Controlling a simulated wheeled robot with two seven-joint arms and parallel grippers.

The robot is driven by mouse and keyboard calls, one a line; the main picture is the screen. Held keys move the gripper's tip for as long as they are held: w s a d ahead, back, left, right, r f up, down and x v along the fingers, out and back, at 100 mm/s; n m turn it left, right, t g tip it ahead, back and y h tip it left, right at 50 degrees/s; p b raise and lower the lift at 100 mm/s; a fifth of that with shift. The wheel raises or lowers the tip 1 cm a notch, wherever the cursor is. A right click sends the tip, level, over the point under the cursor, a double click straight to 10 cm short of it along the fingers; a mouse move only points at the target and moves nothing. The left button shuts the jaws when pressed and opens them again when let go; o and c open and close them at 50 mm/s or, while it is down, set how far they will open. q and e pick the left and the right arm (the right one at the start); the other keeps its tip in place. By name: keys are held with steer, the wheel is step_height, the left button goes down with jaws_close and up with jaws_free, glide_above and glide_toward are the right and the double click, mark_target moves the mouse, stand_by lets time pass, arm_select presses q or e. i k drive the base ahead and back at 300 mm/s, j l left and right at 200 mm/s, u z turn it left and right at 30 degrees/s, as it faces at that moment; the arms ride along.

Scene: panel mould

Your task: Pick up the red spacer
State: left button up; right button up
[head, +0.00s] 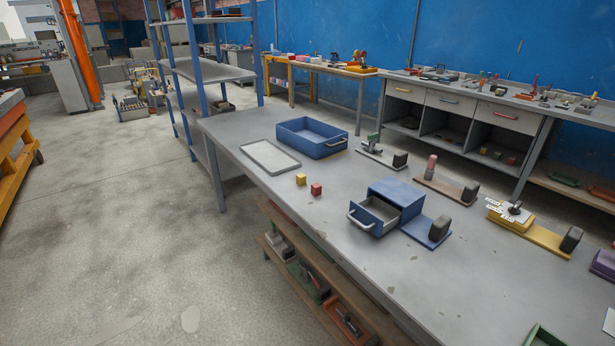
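The red spacer (316,189) is a small red block on the grey workbench (345,255), close to the bench's left long edge. A similar yellow block (300,179) sits just behind it to the left, with a small gap between them. Nothing covers the red spacer. Neither of my grippers shows in the head view.
A grey tray (270,157) and a blue bin (312,138) lie behind the blocks. A blue box with an open drawer (375,214) stands to the right. Fixtures (446,188) line the far side. Bench surface around the red spacer is clear.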

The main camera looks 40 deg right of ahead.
mark_target(316, 188)
steer(key=i+j+z, duration=0.1)
steer(key=i+z, duration=0.35)
steer(key=i+j+z, duration=0.3)
steer(key=i+z, duration=0.2)
steer(key=i+j+z, duration=0.45)
